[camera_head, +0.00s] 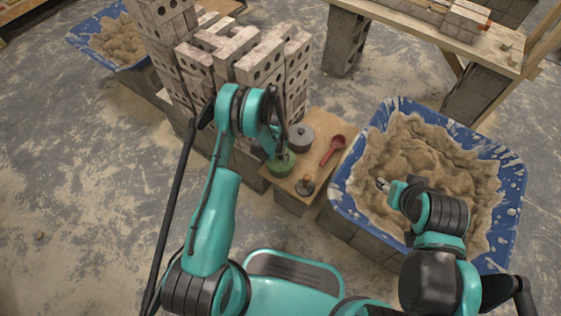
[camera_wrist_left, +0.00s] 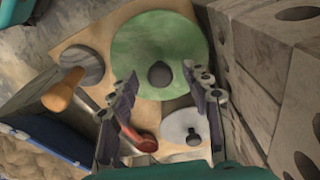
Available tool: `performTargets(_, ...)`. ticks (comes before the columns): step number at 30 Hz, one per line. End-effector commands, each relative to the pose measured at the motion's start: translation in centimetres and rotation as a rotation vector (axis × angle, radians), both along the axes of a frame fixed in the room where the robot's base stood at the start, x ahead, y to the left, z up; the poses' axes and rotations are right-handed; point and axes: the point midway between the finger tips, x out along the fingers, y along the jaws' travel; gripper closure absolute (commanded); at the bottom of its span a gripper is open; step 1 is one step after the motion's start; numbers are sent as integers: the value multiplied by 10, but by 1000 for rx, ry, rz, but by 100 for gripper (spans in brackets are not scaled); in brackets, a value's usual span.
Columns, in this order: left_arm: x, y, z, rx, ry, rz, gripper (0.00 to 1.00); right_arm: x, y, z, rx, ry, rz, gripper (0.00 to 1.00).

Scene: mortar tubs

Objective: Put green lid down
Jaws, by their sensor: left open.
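The green lid (camera_wrist_left: 135,50) is round with a dark knob (camera_wrist_left: 160,75) in the middle. In the head view the green lid (camera_head: 281,169) is at the left part of a small wooden board (camera_head: 318,124), partly hidden by my left gripper (camera_head: 286,156). In the left wrist view my left gripper (camera_wrist_left: 160,74) is open, one finger on each side of the knob, with gaps showing. I cannot tell what is directly under the lid. My right gripper (camera_head: 383,186) is above the mortar tub; its jaws are too small to read.
On the board are a grey-lidded pot (camera_head: 301,138), a red spoon (camera_head: 333,150) and a round tool with an orange handle (camera_wrist_left: 62,92). A brick stack (camera_head: 240,60) stands close on the left. A blue mortar tub (camera_head: 513,190) stands on the right.

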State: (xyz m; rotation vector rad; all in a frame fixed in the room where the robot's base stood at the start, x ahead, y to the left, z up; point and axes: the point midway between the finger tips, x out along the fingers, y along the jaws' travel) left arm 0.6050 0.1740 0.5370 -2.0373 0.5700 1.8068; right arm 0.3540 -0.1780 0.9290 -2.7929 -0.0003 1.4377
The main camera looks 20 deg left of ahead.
Motion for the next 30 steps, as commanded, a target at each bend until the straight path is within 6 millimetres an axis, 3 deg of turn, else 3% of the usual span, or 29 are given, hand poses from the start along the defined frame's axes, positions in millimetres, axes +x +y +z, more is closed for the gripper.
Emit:
performTargets(7,0,0,-4,0,0,1,51,0,0,-1,0,0,0,56)
performTargets(13,0,0,-4,0,0,1,100,0,0,-1,0,0,0,56)
performTargets(25,0,0,-2,0,0,1,100,0,0,0,0,0,0,56)
performTargets(30,0,0,12,0,0,1,100,0,0,7,0,0,0,56)
